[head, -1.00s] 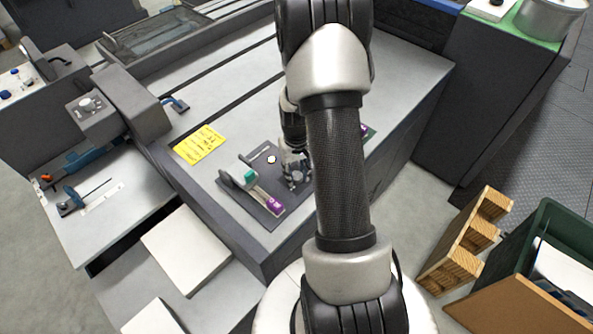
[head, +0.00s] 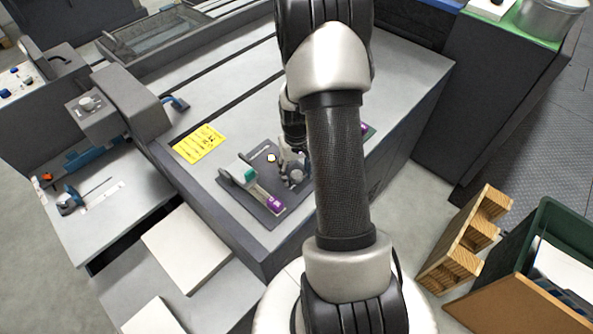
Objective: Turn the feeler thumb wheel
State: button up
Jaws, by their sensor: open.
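A dark plate (head: 262,212) lies on the grey machine table. On it are a grey part with a teal piece (head: 251,174) and a purple piece (head: 276,203), a small round orange-white button (head: 271,158) and a small round metal knob (head: 296,176). I cannot tell for certain which of these small parts is the feeler thumb wheel. My gripper (head: 292,170) is low over the right side of the plate, close to the metal knob, and is open. Whether it touches the knob is too small to tell. My arm hides the area to its right.
A yellow note (head: 199,143) lies left of the plate. A wooden rack (head: 466,245) and a green crate (head: 545,235) stand at the lower right. The table behind the plate is mostly clear.

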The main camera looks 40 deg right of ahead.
aim_at(296, 174)
notch_tip(296, 174, up, 12)
dwell(0.4)
dwell(1.1)
